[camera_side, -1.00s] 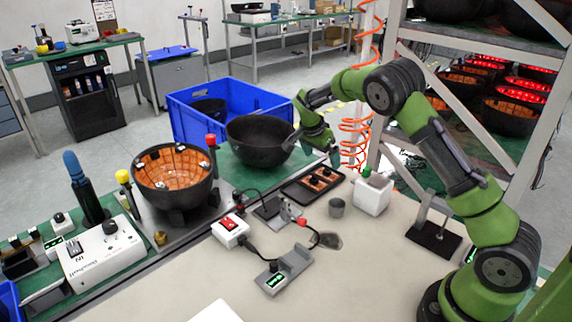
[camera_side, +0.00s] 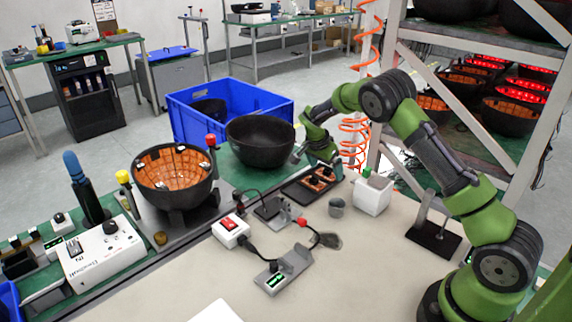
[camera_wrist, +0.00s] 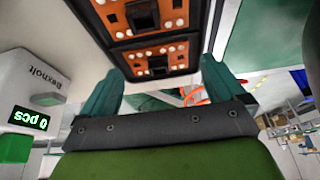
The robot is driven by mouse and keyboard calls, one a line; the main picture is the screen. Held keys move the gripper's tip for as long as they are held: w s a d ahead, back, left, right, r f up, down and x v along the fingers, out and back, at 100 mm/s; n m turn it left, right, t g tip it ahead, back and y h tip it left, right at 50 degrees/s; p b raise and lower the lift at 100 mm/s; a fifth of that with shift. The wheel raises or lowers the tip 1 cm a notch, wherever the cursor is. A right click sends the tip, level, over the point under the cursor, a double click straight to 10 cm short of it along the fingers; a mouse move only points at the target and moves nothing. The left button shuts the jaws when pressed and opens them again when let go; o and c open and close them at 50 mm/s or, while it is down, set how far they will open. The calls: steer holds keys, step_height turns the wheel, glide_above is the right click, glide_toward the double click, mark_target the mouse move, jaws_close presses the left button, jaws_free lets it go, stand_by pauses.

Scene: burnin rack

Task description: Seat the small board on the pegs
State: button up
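Two small orange boards, each with a dark block in its middle, lie in a black tray (camera_side: 288,192). In the side view the boards (camera_side: 318,181) are partly behind my gripper (camera_side: 336,172), which is low at the tray's back end. In the wrist view my gripper (camera_wrist: 165,72) has its two teal fingers spread, with nothing held between them. A black bowl lined with orange panels (camera_side: 172,166) stands on a fixture at left. I cannot make out the pegs.
An empty dark bowl (camera_side: 260,140) stands behind the tray, by a blue crate (camera_side: 240,100). A red-switch box (camera_side: 230,231) and cables lie in front.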

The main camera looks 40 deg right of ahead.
steer(key=shift+s+a+f, duration=0.1)
steer(key=shift+s+f, duration=0.1)
steer(key=shift+f, duration=0.4)
jaws_close()
step_height(320, 180, up, 9)
glide_toward(325, 176)
steer(key=w+r, duration=0.2)
steer(key=w, duration=0.1)
steer(key=s+a+r+m+g+y, duration=0.1)
steer(key=a+m+g+y, duration=0.3)
steer(key=a+m, duration=1.4)
steer(key=shift+s+a+g, duration=0.2)
steer(key=shift+g, duration=0.1)
steer(key=shift+r, duration=0.1)
